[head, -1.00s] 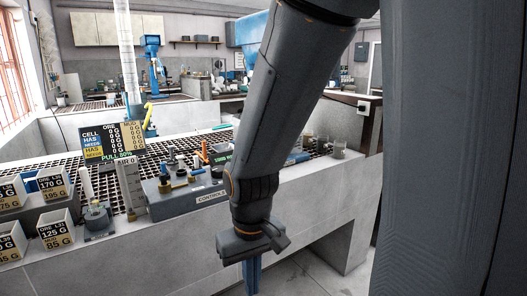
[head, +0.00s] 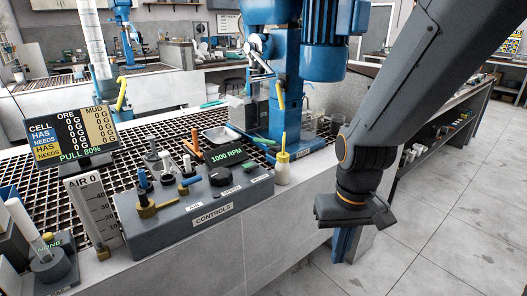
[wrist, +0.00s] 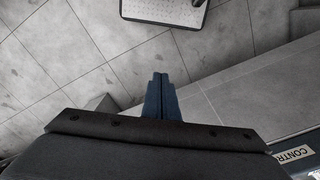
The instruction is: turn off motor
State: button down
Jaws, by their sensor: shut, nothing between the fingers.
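The grey control box (head: 205,210), labelled CONTROLS, sits at the bench's front edge in the head view. It carries a black knob (head: 221,176), small labelled spots, several valve handles at its left and a display (head: 225,156) reading 1000 RPM. Behind it stands the blue flotation machine (head: 286,80) with a large blue motor (head: 325,40). My gripper (head: 343,258) points down, shut and empty, right of the box and in front of the bench, apart from both. In the wrist view its blue fingers (wrist: 159,82) are together; the box's label (wrist: 295,154) shows at lower right.
A cell readout screen (head: 72,140), an air gauge (head: 92,210) and a yellow-capped bottle (head: 283,165) stand near the box. A dark grating (head: 150,135) covers the benchtop. Open tiled floor (head: 450,220) lies to the right.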

jog(key=w+a+r+n+t+y+p, duration=0.1)
jog(key=w+a+r+n+p, duration=0.1)
jog(key=w+a+r, duration=0.6)
jog(key=w+a+r+n+t+y+p, duration=0.1)
jog(key=w+a+r+n, duration=0.3)
jog(key=w+r, duration=0.9)
jog(key=a+r+t, duration=0.1)
jog(key=a+r, duration=0.2)
jog(key=shift+a+r+n+p, duration=0.35)
jog(key=shift+a+r+n, duration=0.05)
jog(key=p, duration=0.2)
send_over(252, 167)
notch_tip(252, 167, down, 10)
jog(key=shift+w+r, duration=0.1)
jog(key=shift+r, duration=0.1)
jog(key=shift+s+d+f+p, duration=0.15)
jog(key=shift+s+f+p, duration=0.1)
jog(key=shift+f, duration=0.3)
jog(key=shift+s+d+f+p, duration=0.15)
jog(key=shift+s+f, duration=0.1)
jog(key=shift+f, duration=0.25)
jog(key=shift+s+d+f, duration=0.15)
jog(key=shift+f, duration=0.55)
